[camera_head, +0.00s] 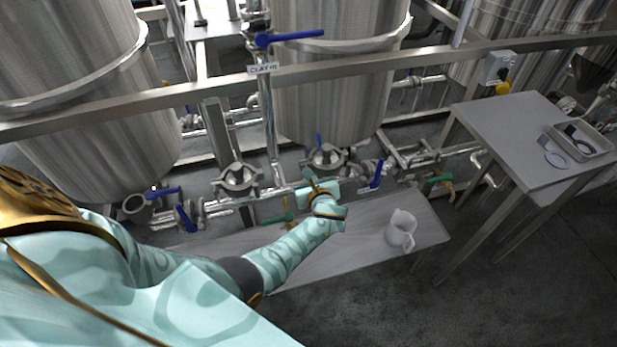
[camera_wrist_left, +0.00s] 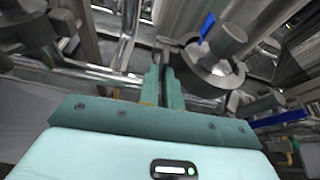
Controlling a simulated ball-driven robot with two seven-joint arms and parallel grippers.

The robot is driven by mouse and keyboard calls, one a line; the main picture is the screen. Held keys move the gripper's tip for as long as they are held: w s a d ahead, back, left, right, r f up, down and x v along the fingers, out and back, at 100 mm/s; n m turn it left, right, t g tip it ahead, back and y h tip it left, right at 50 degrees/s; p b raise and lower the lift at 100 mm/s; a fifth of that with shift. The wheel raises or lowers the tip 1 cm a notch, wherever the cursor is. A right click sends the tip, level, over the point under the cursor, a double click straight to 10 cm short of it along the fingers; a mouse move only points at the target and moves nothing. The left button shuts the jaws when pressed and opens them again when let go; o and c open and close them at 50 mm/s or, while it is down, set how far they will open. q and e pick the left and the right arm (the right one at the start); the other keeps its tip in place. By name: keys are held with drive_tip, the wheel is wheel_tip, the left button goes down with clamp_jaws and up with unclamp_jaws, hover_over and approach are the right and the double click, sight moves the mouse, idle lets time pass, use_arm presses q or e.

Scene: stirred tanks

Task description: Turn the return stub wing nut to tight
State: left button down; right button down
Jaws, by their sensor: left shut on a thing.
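My left gripper (camera_head: 311,181) reaches over the low bench to the pipework below the middle tank. In the left wrist view its green fingers (camera_wrist_left: 163,82) are close together, shut on a small part at a pipe fitting. That part, taken to be the return stub wing nut, is mostly hidden by the fingers, so its turn angle cannot be told. A round clamped fitting (camera_head: 326,158) sits just behind the gripper, and another (camera_head: 237,178) is to its left. My right gripper is not in view.
Blue-handled valves (camera_head: 376,174) flank the fittings, and a green-handled valve (camera_head: 436,180) is farther right. A white jug (camera_head: 401,229) stands on the low bench (camera_head: 345,247). A grey table (camera_head: 515,135) with a tray (camera_head: 581,142) is at right. A horizontal rail (camera_head: 350,66) crosses above.

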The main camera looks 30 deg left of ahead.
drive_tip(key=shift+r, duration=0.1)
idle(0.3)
use_arm(q)
drive_tip(key=c, duration=1.6)
unclamp_jaws()
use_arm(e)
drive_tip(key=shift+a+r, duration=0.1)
